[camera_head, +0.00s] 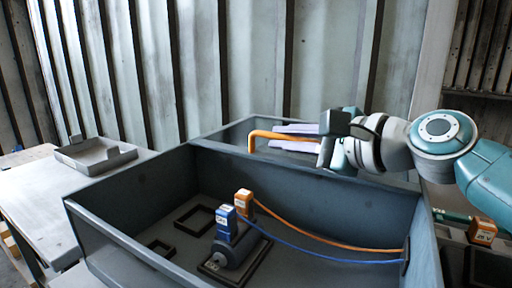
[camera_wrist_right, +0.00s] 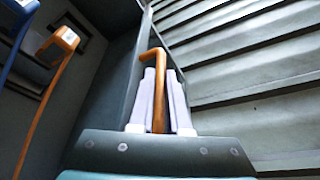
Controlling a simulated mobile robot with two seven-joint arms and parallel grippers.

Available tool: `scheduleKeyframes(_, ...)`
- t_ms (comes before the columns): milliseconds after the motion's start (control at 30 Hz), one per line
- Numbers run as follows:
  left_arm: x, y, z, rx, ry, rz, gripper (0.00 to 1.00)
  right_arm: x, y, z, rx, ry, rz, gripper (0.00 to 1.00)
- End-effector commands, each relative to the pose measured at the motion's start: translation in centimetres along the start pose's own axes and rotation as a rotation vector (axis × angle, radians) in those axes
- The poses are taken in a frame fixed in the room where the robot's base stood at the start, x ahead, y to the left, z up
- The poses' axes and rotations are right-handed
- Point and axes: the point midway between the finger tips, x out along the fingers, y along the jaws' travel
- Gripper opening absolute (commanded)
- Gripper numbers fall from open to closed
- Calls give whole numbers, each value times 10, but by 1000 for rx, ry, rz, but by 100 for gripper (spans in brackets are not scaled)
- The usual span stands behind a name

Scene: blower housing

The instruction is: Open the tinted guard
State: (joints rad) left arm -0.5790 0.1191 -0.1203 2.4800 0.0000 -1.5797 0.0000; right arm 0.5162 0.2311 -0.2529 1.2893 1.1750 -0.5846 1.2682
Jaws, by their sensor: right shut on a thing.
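An orange bent handle (camera_head: 268,134) stands at the back rim of the grey-blue housing (camera_head: 130,238). My right gripper (camera_head: 288,137) comes in from the right, with its pale fingers shut on the handle's straight length. In the right wrist view the handle (camera_wrist_right: 158,105) lies between the two fingers of my right gripper (camera_wrist_right: 160,85), its bent end beyond their tips. A dark bluish panel (camera_head: 325,195) forms the back of the housing's open front space. I cannot tell whether this panel is the tinted guard, or where the handle joins it. My left gripper is not in view.
A blue connector (camera_head: 226,222) and an orange connector (camera_head: 244,202) stand inside the housing, with cables running to its right wall. A grey tray (camera_head: 95,154) sits on the left table (camera_head: 35,195). A ribbed wall is behind.

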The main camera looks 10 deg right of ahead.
Motion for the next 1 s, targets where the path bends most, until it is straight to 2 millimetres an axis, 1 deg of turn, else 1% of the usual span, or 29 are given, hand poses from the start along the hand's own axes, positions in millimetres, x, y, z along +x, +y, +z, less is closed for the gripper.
scheduleKeyframes(333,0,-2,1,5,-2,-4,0,0,-2,-1,0,1,-2,0)
scheduleKeyframes(367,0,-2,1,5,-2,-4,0,0,-2,-1,-1,1,-2,17)
scheduleKeyframes(400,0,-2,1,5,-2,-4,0,0,-1,0,-1,1,-2,22)
scheduleKeyframes(467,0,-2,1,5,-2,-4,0,0,-1,0,-1,1,-2,27)
scheduleKeyframes(767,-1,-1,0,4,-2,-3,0,-3,-1,0,-1,1,-1,27)
scheduleKeyframes(867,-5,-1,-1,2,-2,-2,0,-13,-2,0,-2,2,0,27)
scheduleKeyframes(1000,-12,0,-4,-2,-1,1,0,-38,-1,0,-2,3,1,27)
